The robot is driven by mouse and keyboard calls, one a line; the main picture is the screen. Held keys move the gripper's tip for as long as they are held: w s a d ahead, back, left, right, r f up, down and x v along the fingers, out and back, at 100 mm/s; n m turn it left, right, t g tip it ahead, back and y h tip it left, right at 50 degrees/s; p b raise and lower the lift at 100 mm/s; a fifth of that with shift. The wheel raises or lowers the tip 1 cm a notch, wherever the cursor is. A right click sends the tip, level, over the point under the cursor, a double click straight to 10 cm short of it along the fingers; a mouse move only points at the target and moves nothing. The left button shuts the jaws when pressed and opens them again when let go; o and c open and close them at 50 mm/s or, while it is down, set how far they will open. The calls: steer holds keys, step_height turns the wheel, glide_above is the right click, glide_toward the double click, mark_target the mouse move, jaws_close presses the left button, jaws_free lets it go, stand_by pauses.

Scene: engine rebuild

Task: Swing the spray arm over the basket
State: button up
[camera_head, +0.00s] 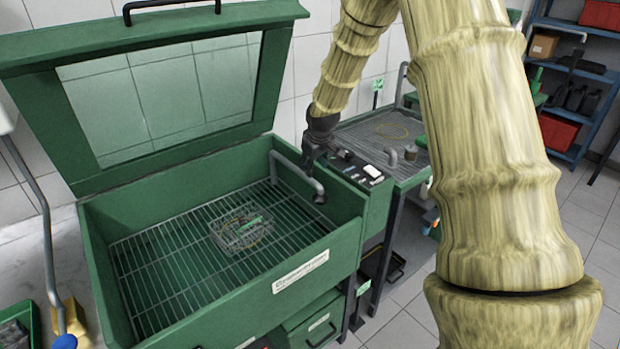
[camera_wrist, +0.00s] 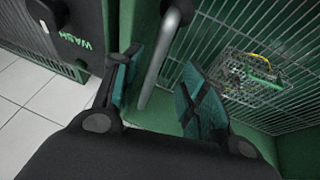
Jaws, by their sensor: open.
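The spray arm (camera_head: 298,174) is a bent grey pipe along the right side of the green parts washer, with a dark nozzle at its near end. My gripper (camera_head: 309,164) is at the pipe from above and the right. In the wrist view the pipe (camera_wrist: 162,58) runs between the two spread fingers of my gripper (camera_wrist: 158,88). The gripper is open; I cannot tell whether a finger touches the pipe. The small wire basket (camera_head: 227,237) stands on the washer's grate, left of the spray arm, with green and yellow items inside. It also shows in the wrist view (camera_wrist: 232,84).
The washer's lid (camera_head: 35,105) is raised, with a glass pane. The washer's right wall (camera_head: 345,215) is close to the gripper. A panel with switches (camera_head: 372,172) lies to the right, and a WASH label (camera_wrist: 66,38) shows in the wrist view. The grate (camera_head: 150,270) around the basket is clear.

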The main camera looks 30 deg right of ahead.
mark_target(311, 179)
steer(key=shift+p+x, duration=0.8)
steer(key=shift+x, duration=3.75)
jaws_close()
